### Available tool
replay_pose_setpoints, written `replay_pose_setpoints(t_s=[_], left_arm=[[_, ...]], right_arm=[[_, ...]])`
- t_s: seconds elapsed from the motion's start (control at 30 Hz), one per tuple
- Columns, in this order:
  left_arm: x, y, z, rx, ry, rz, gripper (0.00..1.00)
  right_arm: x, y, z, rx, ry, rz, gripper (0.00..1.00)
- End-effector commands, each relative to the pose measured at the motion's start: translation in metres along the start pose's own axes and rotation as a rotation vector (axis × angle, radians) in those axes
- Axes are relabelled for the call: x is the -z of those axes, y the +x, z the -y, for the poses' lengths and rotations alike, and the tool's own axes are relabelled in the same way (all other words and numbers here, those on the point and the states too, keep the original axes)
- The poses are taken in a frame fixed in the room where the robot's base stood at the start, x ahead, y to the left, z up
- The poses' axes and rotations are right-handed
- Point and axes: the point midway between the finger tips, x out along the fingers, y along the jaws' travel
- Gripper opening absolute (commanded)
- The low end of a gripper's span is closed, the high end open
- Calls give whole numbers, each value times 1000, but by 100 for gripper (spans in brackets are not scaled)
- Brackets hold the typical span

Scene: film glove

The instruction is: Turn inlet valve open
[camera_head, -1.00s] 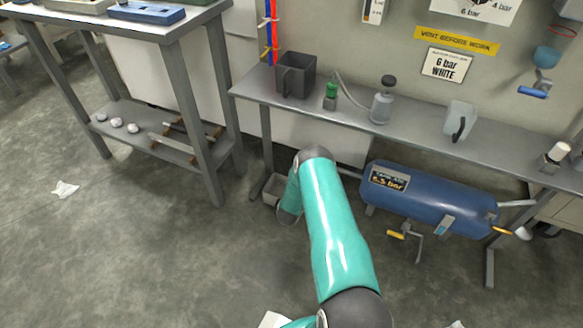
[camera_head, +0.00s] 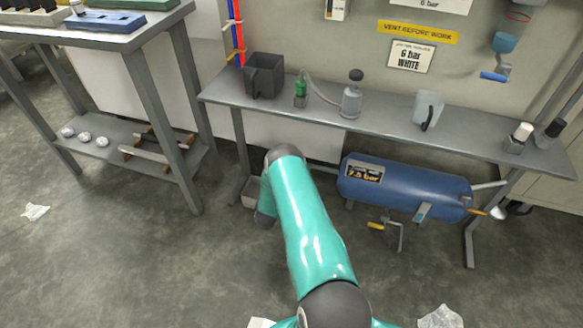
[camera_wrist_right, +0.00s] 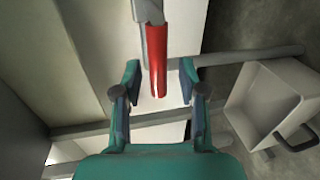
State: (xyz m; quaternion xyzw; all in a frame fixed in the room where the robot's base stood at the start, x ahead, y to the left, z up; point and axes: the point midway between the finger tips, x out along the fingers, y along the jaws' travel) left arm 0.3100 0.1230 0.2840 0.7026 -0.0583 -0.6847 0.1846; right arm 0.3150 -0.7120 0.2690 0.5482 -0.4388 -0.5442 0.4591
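A red lever handle (camera_wrist_right: 157,62) on a grey stem hangs at the top centre of the right wrist view. I take it for the inlet valve's handle. My right gripper (camera_wrist_right: 160,82) is open, with one finger on each side of the handle's lower part. A gap shows on both sides, and I see no contact. In the head view my teal right arm reaches down under the grey bench, and the arm hides its gripper and the red handle. My left gripper is not in view.
A blue tank (camera_head: 400,187) with a yellow-handled valve (camera_head: 376,226) sits under the bench (camera_head: 330,117). A grey bin (camera_wrist_right: 268,108) is right of my right gripper. A blue-handled valve (camera_head: 494,77) is on the wall. The floor in front is clear apart from scraps.

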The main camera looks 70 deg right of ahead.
Motion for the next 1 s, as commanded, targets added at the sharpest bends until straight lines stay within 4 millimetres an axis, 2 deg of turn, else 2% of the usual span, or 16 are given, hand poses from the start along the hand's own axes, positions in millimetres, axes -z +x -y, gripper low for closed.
replay_pose_setpoints(t_s=[0.23, 0.37, 0.47, 0.8, 1.0], left_arm=[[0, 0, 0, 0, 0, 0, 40], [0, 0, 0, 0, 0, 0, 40], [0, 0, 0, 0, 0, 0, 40], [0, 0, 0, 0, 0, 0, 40], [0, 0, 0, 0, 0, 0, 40]], right_arm=[[-2, -1, 0, 1, 0, 5, 41], [-3, -11, 1, 3, 0, 4, 41], [-3, -26, 1, 4, -2, 4, 41], [-1, -93, 2, 4, -2, 1, 41], [0, -115, 2, 2, -1, 2, 41]])
